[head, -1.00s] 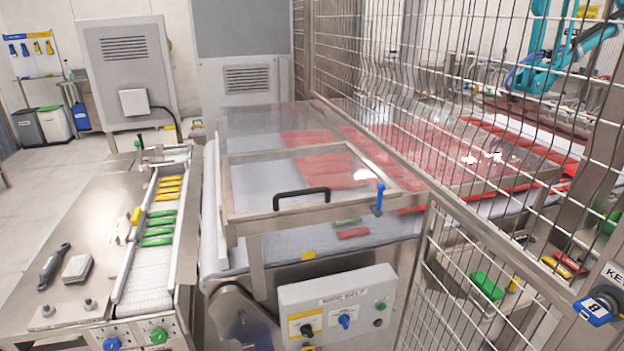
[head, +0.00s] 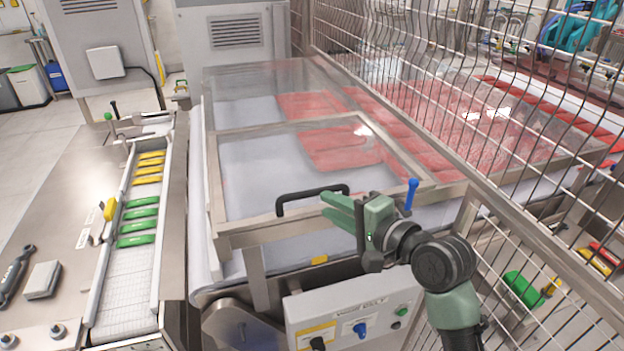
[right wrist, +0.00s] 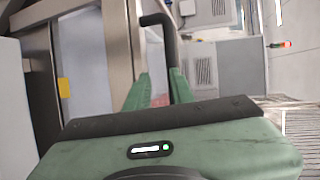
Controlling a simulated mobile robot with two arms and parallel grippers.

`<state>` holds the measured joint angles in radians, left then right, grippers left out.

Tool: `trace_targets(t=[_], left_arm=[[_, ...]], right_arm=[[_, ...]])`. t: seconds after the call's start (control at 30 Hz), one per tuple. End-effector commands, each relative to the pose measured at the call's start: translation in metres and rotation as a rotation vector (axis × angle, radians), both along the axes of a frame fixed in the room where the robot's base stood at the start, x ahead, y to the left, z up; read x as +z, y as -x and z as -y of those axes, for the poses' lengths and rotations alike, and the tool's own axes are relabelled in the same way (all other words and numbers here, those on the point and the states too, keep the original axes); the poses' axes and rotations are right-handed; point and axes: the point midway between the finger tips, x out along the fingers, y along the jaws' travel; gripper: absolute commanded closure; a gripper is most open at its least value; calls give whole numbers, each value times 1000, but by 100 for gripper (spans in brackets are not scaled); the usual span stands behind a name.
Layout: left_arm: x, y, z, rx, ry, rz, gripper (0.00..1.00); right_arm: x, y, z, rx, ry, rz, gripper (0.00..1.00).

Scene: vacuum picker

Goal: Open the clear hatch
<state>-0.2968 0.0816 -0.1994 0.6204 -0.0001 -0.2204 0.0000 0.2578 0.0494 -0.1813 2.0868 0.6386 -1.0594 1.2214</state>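The clear hatch (head: 235,175) is a transparent panel in a metal frame, lying down over the belt on the near side of the cover. Its black bar handle (head: 300,193) is on the near edge of the frame. My right gripper (head: 326,206) is at the handle's right end, with its green fingers pointing left. In the right wrist view the fingers (right wrist: 158,76) are apart, and the handle (right wrist: 168,35) rises just beyond their tips. I cannot tell whether they touch it. My left gripper is not in view.
A blue-topped peg (head: 411,192) stands on the frame right of the handle. A control box (head: 345,312) sits below the hatch. A wire mesh fence (head: 530,210) closes off the right. A narrow conveyor (head: 130,255) with yellow and green packs runs at left.

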Motion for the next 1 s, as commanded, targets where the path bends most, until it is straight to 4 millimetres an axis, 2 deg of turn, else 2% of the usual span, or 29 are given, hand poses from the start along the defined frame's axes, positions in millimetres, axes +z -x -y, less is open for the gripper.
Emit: trace_targets(t=[0.03,0.17,0.33,0.6,1.0], left_arm=[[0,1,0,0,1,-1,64],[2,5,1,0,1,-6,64],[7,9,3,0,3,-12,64],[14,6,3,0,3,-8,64],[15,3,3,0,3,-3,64]], right_arm=[[7,-4,-2,1,-28,-1,77],[14,-11,-8,1,-60,-4,77],[10,-28,-24,3,-59,-5,77],[1,-58,-48,0,-57,-5,77],[-2,-64,-54,0,-55,-3,77]])
